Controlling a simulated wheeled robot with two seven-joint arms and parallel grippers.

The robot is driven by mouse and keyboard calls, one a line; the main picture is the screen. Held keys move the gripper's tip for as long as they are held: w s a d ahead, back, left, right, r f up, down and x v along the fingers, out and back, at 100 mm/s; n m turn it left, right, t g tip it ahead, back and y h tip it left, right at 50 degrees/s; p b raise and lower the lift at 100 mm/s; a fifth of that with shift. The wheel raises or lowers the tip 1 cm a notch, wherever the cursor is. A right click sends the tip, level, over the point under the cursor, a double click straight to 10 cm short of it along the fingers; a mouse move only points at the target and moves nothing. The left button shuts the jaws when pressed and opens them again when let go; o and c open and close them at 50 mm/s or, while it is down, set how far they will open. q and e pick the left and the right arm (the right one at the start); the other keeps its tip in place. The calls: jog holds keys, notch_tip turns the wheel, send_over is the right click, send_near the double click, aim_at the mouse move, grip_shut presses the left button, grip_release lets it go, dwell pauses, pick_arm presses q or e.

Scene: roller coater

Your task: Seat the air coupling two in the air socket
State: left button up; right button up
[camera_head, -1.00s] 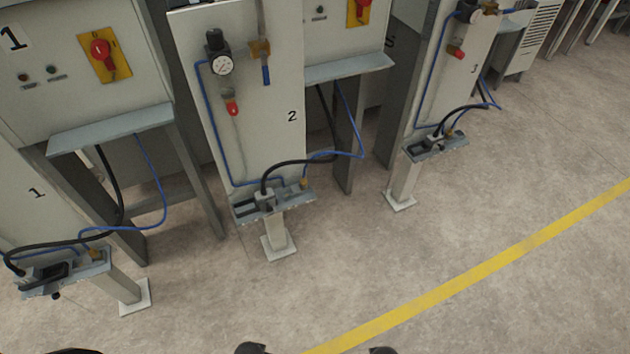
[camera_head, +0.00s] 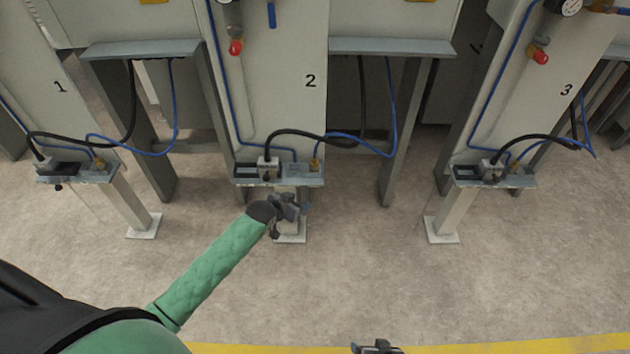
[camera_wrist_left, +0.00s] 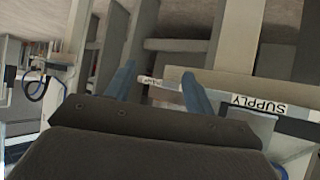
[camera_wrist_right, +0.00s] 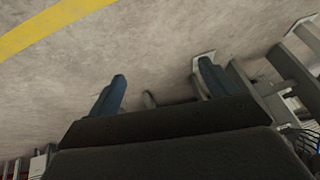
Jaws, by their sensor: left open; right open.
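Air coupling two (camera_head: 314,164) is a small brass fitting with a blue hose. It stands at the right end of the station 2 bracket (camera_head: 300,182); the air socket cannot be told apart here, nor how deep the coupling sits. My left gripper (camera_head: 290,207) is just below and in front of that bracket, apart from the coupling. In the left wrist view the left gripper (camera_wrist_left: 158,78) is open and empty, near a rail lettered SUPPLY (camera_wrist_left: 258,104); no coupling is clear there. My right gripper (camera_head: 377,349) is at the bottom edge; the right wrist view shows it (camera_wrist_right: 160,78) open and empty over floor.
A black cable with a grey plug (camera_head: 268,168) sits left of the coupling on the same bracket. Similar brackets with hoses stand at station 1 (camera_head: 73,178) and station 3 (camera_head: 524,182). Posts stand on floor plates. The floor before the yellow line (camera_head: 500,347) is clear.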

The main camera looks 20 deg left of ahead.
pick_arm(q)
jog(key=m+t+h+b, duration=0.1)
jog(key=t+b, duration=0.1)
jog(key=b, duration=0.1)
send_near(311, 165)
notch_tip(311, 165, down, 2)
jog(key=w+d, duration=0.2)
jog(key=w, duration=0.1)
jog(key=shift+w+d+f+h+p, duration=0.15)
jog(key=shift+w+p, duration=0.05)
jog(key=shift+w, duration=0.35)
jog(key=shift+w+d+f+h+p, duration=0.1)
jog(key=shift+w+f+h+p, duration=0.05)
jog(key=shift+w, duration=0.4)
jog(key=x, duration=0.4)
jog(key=shift+a, duration=0.2)
jog(key=shift+w+d+f, duration=0.25)
jog(key=shift+w, duration=0.35)
pick_arm(e)
jog(key=shift+t+y, duration=0.4)
jog(key=a+r, duration=0.1)
jog(key=r, duration=0.1)
jog(key=a+r, duration=0.1)
jog(key=r, duration=0.1)
jog(key=shift+w+a, duration=0.1)
jog(key=shift+a, duration=0.2)
pick_arm(q)
jog(key=c, duration=1.1)
